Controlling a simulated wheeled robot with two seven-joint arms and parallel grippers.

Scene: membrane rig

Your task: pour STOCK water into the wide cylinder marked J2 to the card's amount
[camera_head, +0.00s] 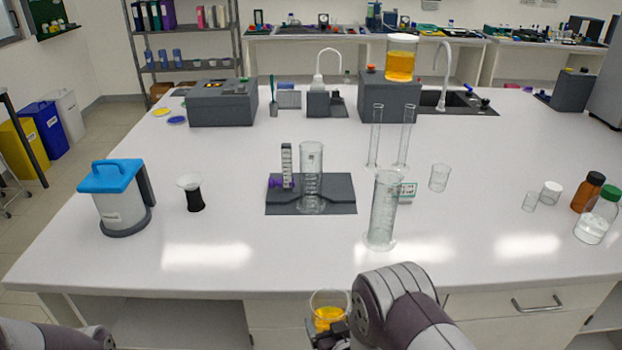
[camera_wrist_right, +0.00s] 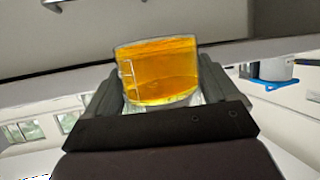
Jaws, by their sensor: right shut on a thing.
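My right gripper (camera_head: 332,336) is shut on a clear beaker of orange liquid (camera_head: 328,312), low in front of the table's front edge. In the right wrist view the beaker (camera_wrist_right: 158,72) sits between the two fingers (camera_wrist_right: 160,98). A tall graduated cylinder (camera_head: 383,212) stands upright near the front of the table, and a wide one (camera_head: 311,172) stands on a dark mat (camera_head: 335,208). Both look empty; I cannot read a J2 mark. A small card (camera_head: 407,191) stands behind the front cylinder, its text unreadable. My left gripper is out of view.
A blue-lidded jug (camera_head: 120,205) stands at left, beside a black-and-white funnel-like item (camera_head: 190,192). Two thin tubes (camera_head: 376,140) and a small beaker (camera_head: 439,177) stand behind the front cylinder. Bottles (camera_head: 597,218) stand at right. A jar of orange liquid (camera_head: 401,60) sits on a grey box.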

